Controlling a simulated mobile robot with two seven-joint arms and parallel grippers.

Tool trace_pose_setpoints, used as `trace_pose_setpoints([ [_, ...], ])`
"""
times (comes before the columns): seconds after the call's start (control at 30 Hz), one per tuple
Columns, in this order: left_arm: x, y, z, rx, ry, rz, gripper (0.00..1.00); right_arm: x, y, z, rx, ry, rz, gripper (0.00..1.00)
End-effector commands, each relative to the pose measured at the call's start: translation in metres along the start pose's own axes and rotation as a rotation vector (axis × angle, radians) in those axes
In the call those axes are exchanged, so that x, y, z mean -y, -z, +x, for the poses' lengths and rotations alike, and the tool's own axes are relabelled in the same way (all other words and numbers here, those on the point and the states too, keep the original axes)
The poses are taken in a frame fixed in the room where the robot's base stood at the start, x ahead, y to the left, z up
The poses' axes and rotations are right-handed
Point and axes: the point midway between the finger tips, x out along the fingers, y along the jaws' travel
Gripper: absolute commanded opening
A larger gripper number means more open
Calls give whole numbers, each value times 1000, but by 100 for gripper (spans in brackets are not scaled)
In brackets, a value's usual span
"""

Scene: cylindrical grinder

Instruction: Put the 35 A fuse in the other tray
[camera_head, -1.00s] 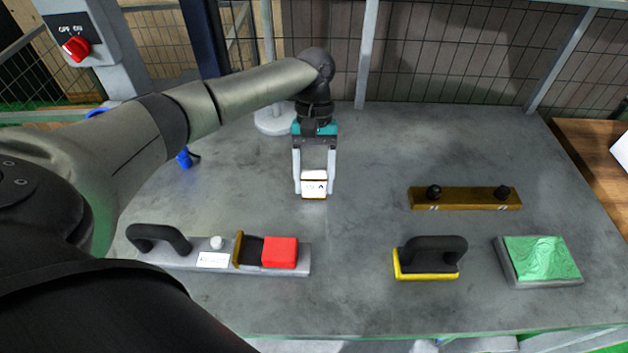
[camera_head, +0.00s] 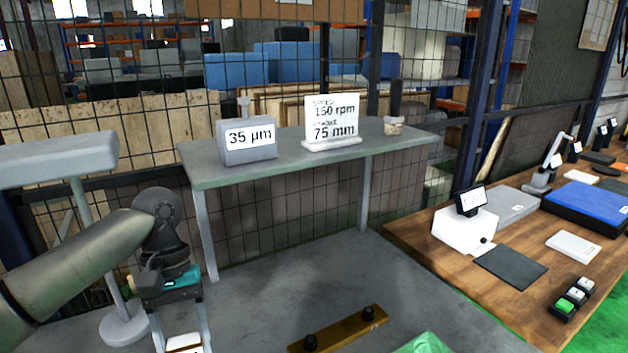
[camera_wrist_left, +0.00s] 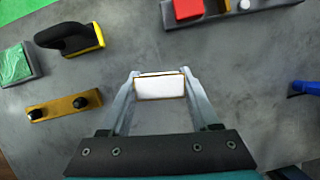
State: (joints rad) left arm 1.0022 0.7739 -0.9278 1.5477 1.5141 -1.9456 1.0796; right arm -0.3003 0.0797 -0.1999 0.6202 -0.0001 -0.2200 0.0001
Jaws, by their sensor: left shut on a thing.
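My left gripper (camera_head: 182,328) is at the lower left of the head view, over the grey table. It is shut on a small white block with brown edges (camera_head: 185,344), cut off by the frame's bottom. In the left wrist view the white block (camera_wrist_left: 160,87) sits between the fingertips of my left gripper (camera_wrist_left: 161,80). No marking is readable on it now, so I cannot tell whether it is the 35 A fuse. I recognise no fuse tray. My right gripper is not in view.
A brown bar with two black knobs (camera_head: 340,329) lies on the table. A raised shelf (camera_head: 300,163) behind bears a "35 µm" block (camera_head: 250,140) and a "150 rpm, 75 mm" sign (camera_head: 333,120). The wrist view shows a black-handled yellow tool (camera_wrist_left: 75,40) and a red block (camera_wrist_left: 188,9).

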Motion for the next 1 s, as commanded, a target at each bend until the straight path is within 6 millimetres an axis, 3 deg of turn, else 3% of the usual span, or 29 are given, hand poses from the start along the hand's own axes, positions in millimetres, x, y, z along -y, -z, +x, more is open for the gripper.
trace_pose_setpoints([
  [0.2,-24,-40,-8,-3,83,206,0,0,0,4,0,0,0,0],
  [0.4,-30,-65,-8,10,145,315,0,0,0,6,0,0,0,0],
  [1.0,-31,-72,-8,17,166,351,0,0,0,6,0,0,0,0],
])
